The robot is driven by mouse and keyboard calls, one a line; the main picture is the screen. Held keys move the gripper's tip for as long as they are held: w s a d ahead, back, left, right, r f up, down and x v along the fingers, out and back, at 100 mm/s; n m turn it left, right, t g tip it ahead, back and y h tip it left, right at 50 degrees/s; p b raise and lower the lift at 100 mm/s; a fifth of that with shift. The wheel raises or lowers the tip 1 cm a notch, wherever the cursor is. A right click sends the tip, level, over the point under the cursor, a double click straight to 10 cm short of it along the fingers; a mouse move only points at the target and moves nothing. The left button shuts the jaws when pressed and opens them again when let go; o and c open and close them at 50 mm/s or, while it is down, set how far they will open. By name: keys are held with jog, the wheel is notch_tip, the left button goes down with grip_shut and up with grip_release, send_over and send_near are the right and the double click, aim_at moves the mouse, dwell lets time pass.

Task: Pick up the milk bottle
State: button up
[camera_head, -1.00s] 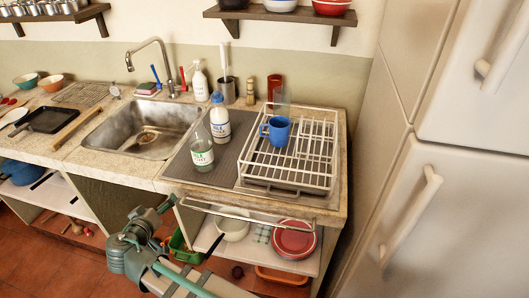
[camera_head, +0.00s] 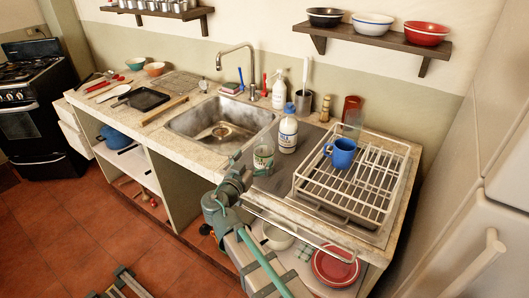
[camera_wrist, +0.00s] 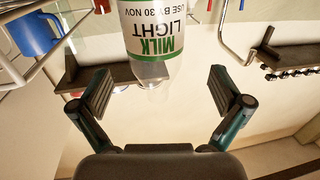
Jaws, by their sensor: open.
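A clear bottle with a green-and-white "MILK LIGHT" label (camera_head: 263,158) stands upright on the counter, left of the dish rack. In the wrist view, which is upside down, this bottle (camera_wrist: 151,38) is ahead of my gripper (camera_wrist: 160,90), roughly centred between the spread fingers. The fingers are open and empty, and no contact shows. In the head view my gripper (camera_head: 241,172) is at the counter's front edge, just left of and nearer than the bottle. A second, white bottle with a blue cap and a milk label (camera_head: 288,132) stands right behind it.
A white wire dish rack (camera_head: 350,180) holding a blue mug (camera_head: 341,153) stands to the right. A sink (camera_head: 220,122) with a tap lies to the left. A metal rail (camera_head: 300,232) runs along the front. A wall shelf (camera_head: 375,38) with bowls hangs above.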

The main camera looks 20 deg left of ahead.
aim_at(264, 147)
jog(key=shift+w+d+f+p, duration=0.15)
jog(key=shift+w+p, duration=0.3)
jog(key=shift+w, duration=0.55)
jog(key=shift+w+d+r+p, duration=0.1)
jog(key=shift+w+d+p, duration=0.25)
jog(key=shift+w, duration=0.65)
jog(key=shift+w+d+f+p, duration=0.1)
jog(key=shift+w+p, duration=0.4)
jog(key=shift+w, duration=0.5)
jog(key=c, duration=1.5)
jog(key=shift+o, duration=0.2)
jog(key=shift+r, duration=0.3)
